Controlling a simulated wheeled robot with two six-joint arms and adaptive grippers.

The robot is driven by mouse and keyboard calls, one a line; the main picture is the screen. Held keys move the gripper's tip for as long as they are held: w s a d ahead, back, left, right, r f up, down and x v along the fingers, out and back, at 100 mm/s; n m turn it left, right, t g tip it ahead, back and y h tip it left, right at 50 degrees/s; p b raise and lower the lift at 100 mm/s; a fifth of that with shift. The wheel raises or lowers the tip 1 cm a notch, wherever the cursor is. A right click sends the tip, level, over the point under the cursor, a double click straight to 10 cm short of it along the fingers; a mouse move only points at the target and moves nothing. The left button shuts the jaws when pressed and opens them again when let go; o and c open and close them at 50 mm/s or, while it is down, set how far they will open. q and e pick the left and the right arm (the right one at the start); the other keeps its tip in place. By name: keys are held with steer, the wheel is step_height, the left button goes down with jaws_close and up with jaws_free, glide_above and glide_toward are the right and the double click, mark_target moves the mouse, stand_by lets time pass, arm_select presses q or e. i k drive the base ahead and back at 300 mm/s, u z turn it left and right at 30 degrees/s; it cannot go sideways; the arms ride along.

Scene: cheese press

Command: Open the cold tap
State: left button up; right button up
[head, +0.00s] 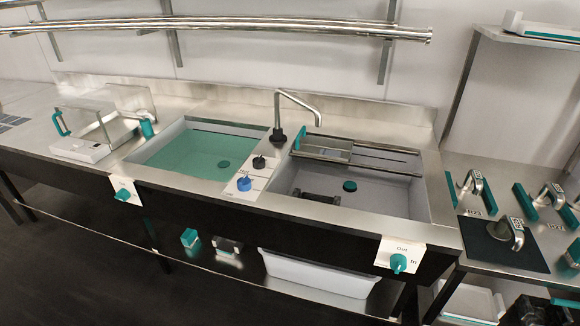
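A blue knob (244,183) stands on a small white labelled panel (252,182) on the strip between the two sinks. It looks like the cold tap; the label print is too small to read. A black knob (259,162) stands just behind it. The bent metal spout (297,103) rises from a black base behind the knobs and points over the right sink. No water stream shows from it. Neither of my grippers is in view.
The left sink (160,126) holds greenish liquid; the right sink (407,200) has a rack across its back. Teal knobs sit on the counter front at left (123,195) and right (398,263). A rail (300,27) runs above. Teal-handled presses (472,185) stand at right.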

mark_target(244, 184)
steer(key=z, duration=0.15)
steer(key=i, duration=1.05)
steer(key=u, duration=0.25)
